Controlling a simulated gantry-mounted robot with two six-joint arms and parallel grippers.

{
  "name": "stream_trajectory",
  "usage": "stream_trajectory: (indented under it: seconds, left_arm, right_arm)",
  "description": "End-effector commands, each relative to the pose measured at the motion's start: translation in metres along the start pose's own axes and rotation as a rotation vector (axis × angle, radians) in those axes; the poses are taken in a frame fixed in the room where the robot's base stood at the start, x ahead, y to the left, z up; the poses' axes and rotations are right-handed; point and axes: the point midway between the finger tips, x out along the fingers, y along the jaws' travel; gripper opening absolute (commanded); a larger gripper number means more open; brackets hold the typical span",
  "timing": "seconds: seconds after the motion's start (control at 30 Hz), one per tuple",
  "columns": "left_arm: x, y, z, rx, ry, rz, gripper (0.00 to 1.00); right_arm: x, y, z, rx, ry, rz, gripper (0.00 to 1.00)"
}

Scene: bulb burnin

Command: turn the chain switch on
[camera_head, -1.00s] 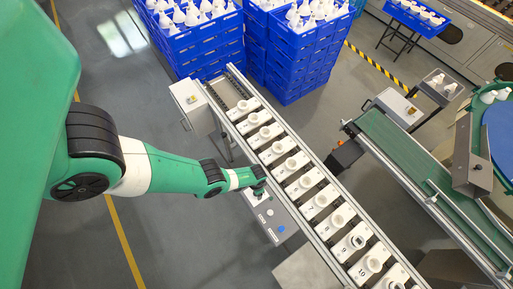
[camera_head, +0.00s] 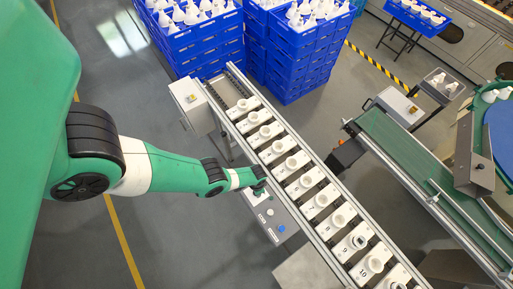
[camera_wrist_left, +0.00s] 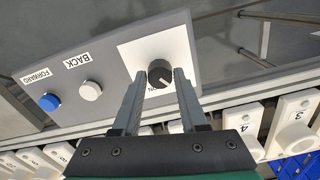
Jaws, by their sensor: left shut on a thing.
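The chain switch is a black round knob (camera_wrist_left: 160,72) with a pale pointer line, on a white plate (camera_wrist_left: 130,50) of the grey control panel (camera_wrist_left: 60,72). The word ON shows beside it, partly hidden by a finger. My left gripper (camera_wrist_left: 159,76) is shut on the knob, one finger on each side. In the head view my left gripper (camera_head: 260,187) is over the far end of the panel (camera_head: 262,222), beside the conveyor, and hides the knob. My right gripper is out of view.
A white button (camera_wrist_left: 90,90) marked BACK and a blue button (camera_wrist_left: 50,102) marked FORWARD sit on the same panel. The chain conveyor (camera_head: 300,180) with numbered white socket carriers runs close beside it. Blue crates (camera_head: 205,45) are stacked behind.

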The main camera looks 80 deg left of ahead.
Motion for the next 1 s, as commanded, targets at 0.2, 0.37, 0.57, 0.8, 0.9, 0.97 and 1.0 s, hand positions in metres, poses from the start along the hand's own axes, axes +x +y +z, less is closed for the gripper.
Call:
stream_trajectory:
  seconds: [0.2,0.37,0.57,0.8,0.9,0.97,1.0]
  left_arm:
    - [0.0004,0.0000,0.0001,0.037,0.000,0.000,0.00]
    - [0.0006,0.0001,0.0001,0.110,0.000,0.000,0.00]
    - [0.0010,0.0002,0.0004,0.261,0.000,0.000,0.00]
    - [0.0011,0.0003,0.0003,0.486,0.001,-0.001,0.00]
    - [0.0012,0.0004,0.0008,0.581,-0.001,0.000,0.00]
    - [0.0012,0.0004,0.0007,0.638,-0.001,0.000,0.00]
    - [0.0011,0.0004,0.0005,0.676,0.000,0.000,0.00]
  right_arm:
    - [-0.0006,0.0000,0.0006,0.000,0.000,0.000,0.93]
    - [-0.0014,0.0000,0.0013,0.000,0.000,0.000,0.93]
    - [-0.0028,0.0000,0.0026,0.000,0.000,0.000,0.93]
    - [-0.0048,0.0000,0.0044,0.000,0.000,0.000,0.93]
    - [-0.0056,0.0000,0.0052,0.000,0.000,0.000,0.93]
    - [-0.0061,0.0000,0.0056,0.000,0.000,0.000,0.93]
    - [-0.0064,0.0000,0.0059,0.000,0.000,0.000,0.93]
